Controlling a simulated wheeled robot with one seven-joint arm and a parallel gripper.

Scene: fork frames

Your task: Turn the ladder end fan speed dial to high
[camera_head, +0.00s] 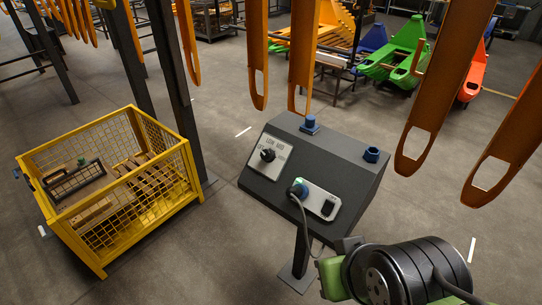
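A dark grey sloped console (330,150) stands on a post in the middle of the camera_head view. On the left of its face is a light plate (262,172) with a black rotary dial (267,155). The lettering around the dial is too small to read surely, so I cannot tell its setting or whether it is the fan speed dial. My arm (410,275) shows at the lower right, apart from the dial and in front of the console. My gripper's fingers cannot be made out.
A second plate (318,199) holds a blue-green plug with a cable (299,188) and a black fitting (328,208). Blue parts (310,124) stand on the console top. Orange forks (445,75) hang behind and to the right. A yellow mesh crate (150,235) stands left.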

